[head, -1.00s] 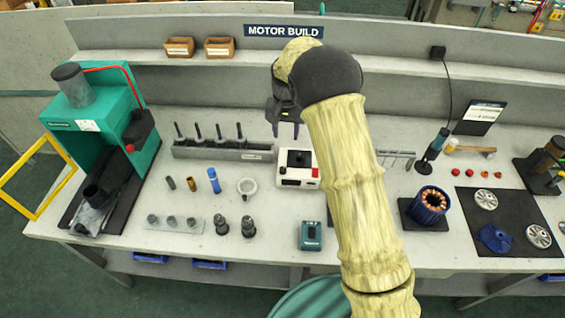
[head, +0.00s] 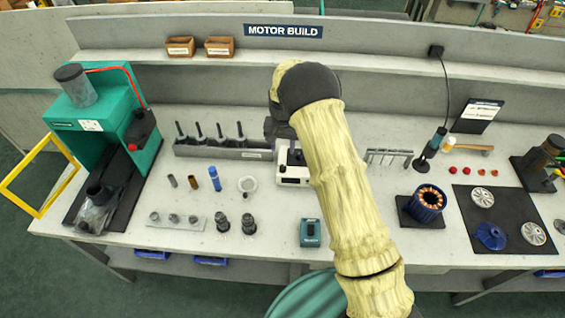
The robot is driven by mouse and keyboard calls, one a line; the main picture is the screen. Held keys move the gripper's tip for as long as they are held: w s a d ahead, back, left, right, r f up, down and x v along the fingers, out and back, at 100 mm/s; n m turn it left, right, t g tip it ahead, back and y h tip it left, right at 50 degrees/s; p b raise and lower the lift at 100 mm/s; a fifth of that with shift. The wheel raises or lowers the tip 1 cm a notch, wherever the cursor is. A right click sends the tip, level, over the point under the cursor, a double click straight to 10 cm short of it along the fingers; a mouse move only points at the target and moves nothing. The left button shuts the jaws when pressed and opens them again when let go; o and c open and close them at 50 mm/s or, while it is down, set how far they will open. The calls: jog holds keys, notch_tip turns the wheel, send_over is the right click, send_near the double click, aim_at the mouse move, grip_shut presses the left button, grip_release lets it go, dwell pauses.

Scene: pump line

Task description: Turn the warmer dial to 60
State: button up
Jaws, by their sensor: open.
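A small white box unit with a dark top (head: 291,181), which looks like the warmer, stands mid-bench. Its right side is now covered by my arm. I cannot make out a dial or its setting at this size. My gripper (head: 285,147) is open, pointing down just above and behind the white unit, and partly hidden by my own wrist. I cannot tell whether its fingers touch the unit.
To the right are a copper-wound stator (head: 427,202) and a black mat (head: 512,245).

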aim_at(283, 167)
notch_tip(283, 167, down, 10)
jog(key=p, duration=0.2)
jog(key=shift+f+p, duration=0.1)
jog(key=shift+p, duration=0.3)
jog(key=shift+c, duration=0.3)
grip_shut()
